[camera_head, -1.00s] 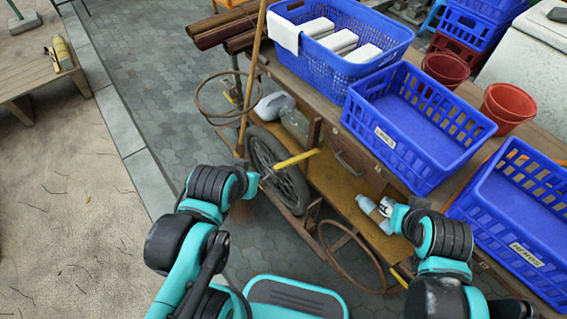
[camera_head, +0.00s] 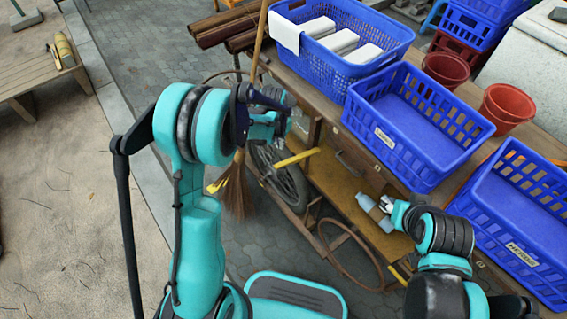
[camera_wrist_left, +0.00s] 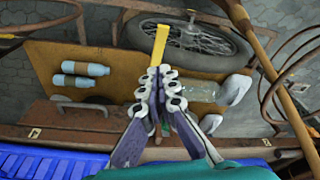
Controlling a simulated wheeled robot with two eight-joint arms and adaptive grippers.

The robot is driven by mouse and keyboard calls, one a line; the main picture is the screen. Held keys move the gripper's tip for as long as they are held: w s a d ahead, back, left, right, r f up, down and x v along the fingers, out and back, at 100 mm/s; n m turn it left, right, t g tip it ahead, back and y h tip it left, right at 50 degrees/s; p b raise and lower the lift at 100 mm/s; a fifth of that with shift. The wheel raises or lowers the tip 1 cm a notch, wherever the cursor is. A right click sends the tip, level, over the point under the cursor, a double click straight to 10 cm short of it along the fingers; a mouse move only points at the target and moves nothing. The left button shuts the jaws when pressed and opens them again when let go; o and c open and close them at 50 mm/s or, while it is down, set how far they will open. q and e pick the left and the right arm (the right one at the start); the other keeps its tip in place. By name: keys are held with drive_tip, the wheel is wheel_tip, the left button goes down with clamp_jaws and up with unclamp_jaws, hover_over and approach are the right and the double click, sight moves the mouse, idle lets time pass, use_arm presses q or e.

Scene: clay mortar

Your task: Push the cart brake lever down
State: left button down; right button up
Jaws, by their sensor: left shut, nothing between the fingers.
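The yellow brake lever (camera_head: 297,158) sticks out beside the cart's wheel (camera_head: 284,185), slightly tilted in the head view. In the left wrist view the lever (camera_wrist_left: 160,43) shows just beyond my fingertips, with its lower part hidden behind them. My left gripper (camera_wrist_left: 160,74) is shut and empty over the cart's side. In the head view its fingers are mostly hidden by my own wrist. Whether it touches the lever I cannot tell. My right gripper (camera_head: 388,206) is at the cart's lower shelf beside a light blue bottle; its finger state is unclear.
Blue crates (camera_head: 415,125) and red pots (camera_head: 507,106) stand on the cart top. A broom (camera_head: 236,190) leans at its left end. Light blue bottles (camera_wrist_left: 84,69) and a clear bottle (camera_wrist_left: 195,90) lie on the lower shelf. Paving left of the cart is open.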

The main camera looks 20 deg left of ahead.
use_arm(q)
hover_over(282, 164)
drive_tip(key=shift+m+g, duration=0.3)
drive_tip(key=shift+g, duration=0.1)
drive_tip(key=f, duration=0.7)
drive_tip(key=shift+s+f, duration=0.2)
drive_tip(key=shift+s, duration=0.05)
drive_tip(key=shift+w+d+f+b, duration=0.1)
drive_tip(key=shift+w+f+b, duration=0.1)
drive_tip(key=shift+f+b, duration=1.15)
drive_tip(key=shift+w+f+b, duration=0.15)
drive_tip(key=shift+f+b, duration=0.3)
drive_tip(key=shift+f, duration=1.65)
drive_tip(key=shift+f, duration=2.2)
